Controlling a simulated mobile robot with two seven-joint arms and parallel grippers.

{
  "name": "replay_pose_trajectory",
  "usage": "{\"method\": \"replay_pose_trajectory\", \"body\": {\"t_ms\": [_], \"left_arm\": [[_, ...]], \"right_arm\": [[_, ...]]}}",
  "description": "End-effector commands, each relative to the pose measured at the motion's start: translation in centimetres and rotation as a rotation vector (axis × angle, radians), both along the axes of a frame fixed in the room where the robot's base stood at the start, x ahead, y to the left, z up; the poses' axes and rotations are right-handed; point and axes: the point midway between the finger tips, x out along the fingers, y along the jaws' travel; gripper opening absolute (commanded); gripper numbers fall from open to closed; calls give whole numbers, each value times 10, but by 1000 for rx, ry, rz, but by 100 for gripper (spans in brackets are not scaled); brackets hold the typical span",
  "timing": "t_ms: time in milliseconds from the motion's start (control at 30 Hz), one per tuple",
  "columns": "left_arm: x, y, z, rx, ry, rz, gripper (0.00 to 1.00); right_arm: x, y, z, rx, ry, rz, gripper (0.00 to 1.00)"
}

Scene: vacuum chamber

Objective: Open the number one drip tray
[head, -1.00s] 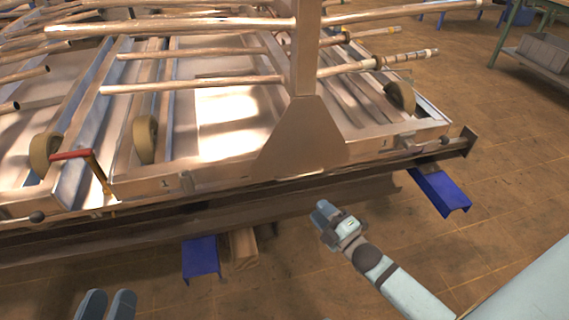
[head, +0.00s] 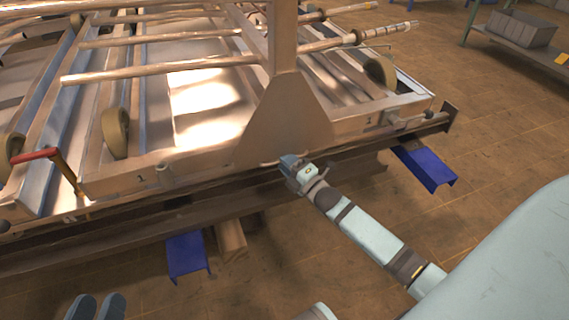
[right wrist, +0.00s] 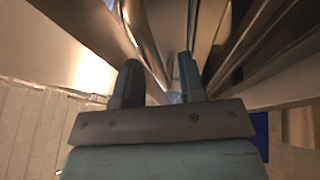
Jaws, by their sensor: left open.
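The number one drip tray (head: 205,155) is a wide metal tray in the frame, with a "1" mark near its front left corner and a similar mark at the right. A thin curved handle (head: 264,164) shows on its front, below a trapezoid plate. My right gripper (head: 286,162) is at the tray's front edge, just right of this handle. In the right wrist view its two fingers (right wrist: 160,82) are apart, with a curved shiny bar (right wrist: 146,42) just beyond them; I cannot tell whether they touch it. My left gripper (head: 95,307) is open and empty at the bottom left, away from the tray.
A red-handled lever (head: 36,154) stands at the front left. Blue supports (head: 187,257) (head: 426,167) jut out below the frame. The brown floor at the right is clear up to a shelf with a grey crate (head: 520,28).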

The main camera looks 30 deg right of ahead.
Motion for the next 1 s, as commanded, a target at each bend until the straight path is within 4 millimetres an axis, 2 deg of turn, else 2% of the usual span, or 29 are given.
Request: {"method": "replay_pose_trajectory", "body": {"t_ms": [133,400,433,567,833,1000], "left_arm": [[1,1,-1,9,-13,0,43],[1,1,0,9,-15,0,43],[1,1,0,9,-15,0,43],[1,1,0,9,-15,0,43],[1,0,1,8,-15,-1,43],[1,-1,8,-5,4,-4,43]], "right_arm": [[8,1,2,-1,-1,0,36],[9,2,3,0,-1,0,36],[9,2,3,0,-1,0,32],[9,2,2,0,-1,0,2],[8,2,3,1,0,0,0],[-1,4,4,2,3,0,0]]}}
